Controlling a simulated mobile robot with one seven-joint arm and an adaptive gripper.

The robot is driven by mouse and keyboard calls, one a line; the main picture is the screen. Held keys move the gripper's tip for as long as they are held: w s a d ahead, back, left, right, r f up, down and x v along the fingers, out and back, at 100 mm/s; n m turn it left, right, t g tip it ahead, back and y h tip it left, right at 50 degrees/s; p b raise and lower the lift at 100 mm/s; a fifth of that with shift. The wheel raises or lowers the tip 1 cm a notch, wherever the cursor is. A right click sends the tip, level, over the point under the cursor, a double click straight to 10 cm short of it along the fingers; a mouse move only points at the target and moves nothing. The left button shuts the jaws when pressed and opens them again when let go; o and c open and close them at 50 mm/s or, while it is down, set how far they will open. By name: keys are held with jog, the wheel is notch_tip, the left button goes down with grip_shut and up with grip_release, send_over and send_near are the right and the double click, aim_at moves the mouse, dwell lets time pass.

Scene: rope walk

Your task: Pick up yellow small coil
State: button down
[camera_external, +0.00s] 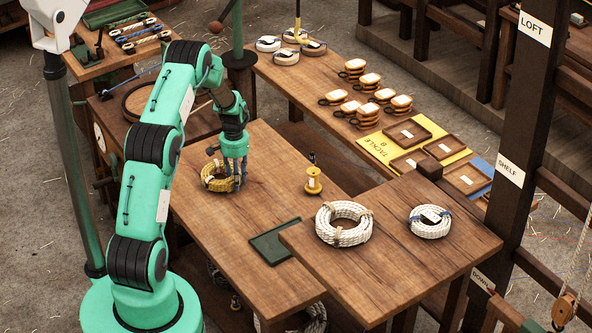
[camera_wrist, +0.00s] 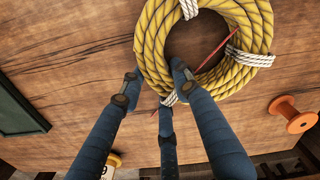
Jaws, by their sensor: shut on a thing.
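The yellow small coil (camera_external: 210,184) lies flat on the wooden table, near its left side. In the wrist view the coil (camera_wrist: 152,42) is a yellow rope ring with dark flecks, tied with white bindings. A thin reddish strip crosses its opening. My gripper (camera_external: 234,184) points down at the coil's right side. In the wrist view my blue-grey fingers (camera_wrist: 157,92) are shut on the coil's near rim, one fingertip outside the ring and one at its inner edge. A third finger meets the rim below. I see no clear gap between coil and table.
A yellow spool (camera_external: 313,183) stands right of the coil. A dark green tray (camera_external: 273,242) lies near the front edge. A large white coil (camera_external: 343,236) and a smaller one (camera_external: 430,221) rest on the adjoining table. An orange spool (camera_wrist: 292,115) shows in the wrist view. Bare wood surrounds the coil.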

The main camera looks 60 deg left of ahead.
jog(key=shift+r, duration=0.55)
notch_tip(320, 180, up, 2)
jog(key=shift+d+p, duration=0.1)
jog(key=shift+p, duration=0.2)
jog(key=s+d, duration=0.3)
jog(key=s, duration=0.1)
jog(key=s+d+p, duration=0.1)
jog(key=s+d, duration=0.3)
jog(key=s+d+r, duration=0.1)
jog(key=s+d, duration=0.2)
jog(key=s, duration=0.1)
jog(key=shift+d+r, duration=0.1)
jog(key=shift+d, duration=0.05)
